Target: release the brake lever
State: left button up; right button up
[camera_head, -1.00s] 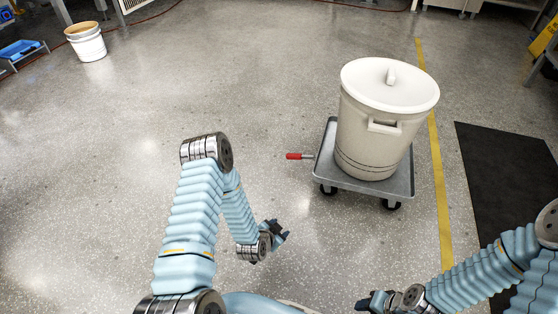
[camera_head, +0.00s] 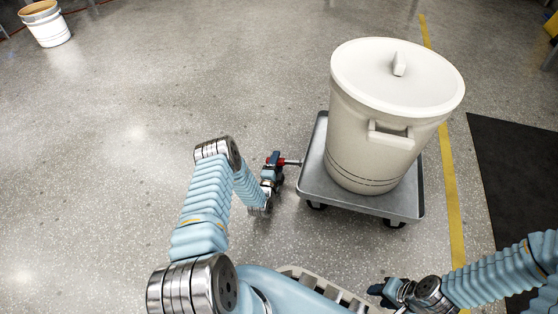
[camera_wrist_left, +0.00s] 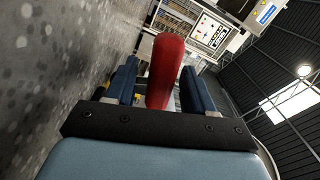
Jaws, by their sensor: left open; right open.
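The brake lever is a metal rod with a red grip (camera_wrist_left: 165,68), sticking out from the left side of the grey dolly (camera_head: 318,178). My left gripper (camera_head: 273,169) is at the lever's red end, and its dark fingers hide most of the grip in the head view. In the left wrist view the red grip stands between the two open fingers (camera_wrist_left: 160,88), with a gap visible at the left finger. Contact on the right side is hard to tell. My right gripper (camera_head: 378,290) is open and empty at the bottom right, well apart from the dolly.
A large cream lidded bin (camera_head: 385,120) stands on the dolly. A yellow floor line (camera_head: 452,190) and a dark mat (camera_head: 515,165) lie to the right. A white bucket (camera_head: 46,25) stands far left. The floor left of the dolly is clear.

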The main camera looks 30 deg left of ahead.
pick_arm(q)
jog(key=shift+x, duration=1.2)
grip_shut()
